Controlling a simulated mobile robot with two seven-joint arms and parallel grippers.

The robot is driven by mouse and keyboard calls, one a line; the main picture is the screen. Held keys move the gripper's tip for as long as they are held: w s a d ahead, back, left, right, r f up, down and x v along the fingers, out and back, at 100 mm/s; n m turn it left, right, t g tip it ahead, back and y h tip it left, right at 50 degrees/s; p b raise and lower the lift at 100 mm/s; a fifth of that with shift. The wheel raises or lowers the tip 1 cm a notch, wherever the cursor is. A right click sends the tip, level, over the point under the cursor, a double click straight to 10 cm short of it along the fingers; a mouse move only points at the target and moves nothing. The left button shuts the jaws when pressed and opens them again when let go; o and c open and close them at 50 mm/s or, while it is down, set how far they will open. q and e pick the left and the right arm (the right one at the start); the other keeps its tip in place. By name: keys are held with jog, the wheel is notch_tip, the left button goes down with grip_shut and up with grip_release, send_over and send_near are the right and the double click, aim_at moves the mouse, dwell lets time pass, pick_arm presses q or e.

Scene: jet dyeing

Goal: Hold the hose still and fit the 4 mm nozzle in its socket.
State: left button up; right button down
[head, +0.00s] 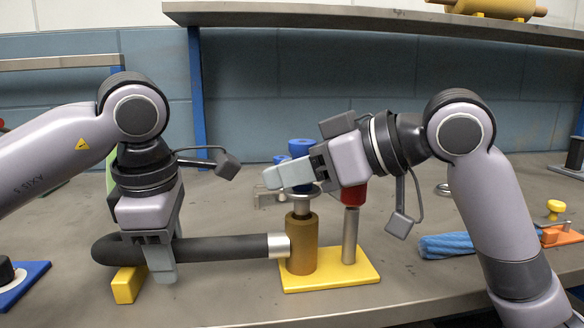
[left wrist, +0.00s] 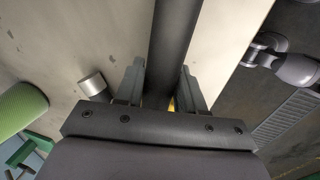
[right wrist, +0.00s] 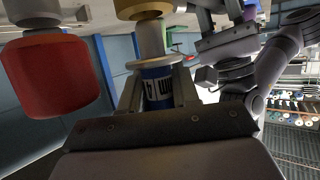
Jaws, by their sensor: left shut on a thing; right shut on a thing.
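The black hose (head: 215,248) lies level, its silver end (head: 278,245) against or just beside a brown cylinder (head: 301,245) on a yellow base (head: 335,280). My left gripper (head: 162,258) is shut around the hose from above; the hose also runs between its fingers in the left wrist view (left wrist: 172,40). My right gripper (head: 297,173) is shut on the blue nozzle (head: 300,147), whose marked band shows in the right wrist view (right wrist: 158,85). The nozzle is upright over the brown cylinder, with silver metal between them. I cannot tell how deep it sits.
A red-topped silver post (head: 350,235) stands close on the right of the same base. A yellow block (head: 128,285) is under the hose. A blue roll (head: 447,245) and an orange holder (head: 560,236) lie at right. A shelf (head: 380,17) spans the back.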

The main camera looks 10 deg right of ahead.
jog(key=shift+f, duration=0.7)
jog(key=c, duration=0.8)
grip_release()
jog(key=shift+o, duration=0.2)
jog(key=v, duration=1.2)
jog(key=shift+r, duration=0.15)
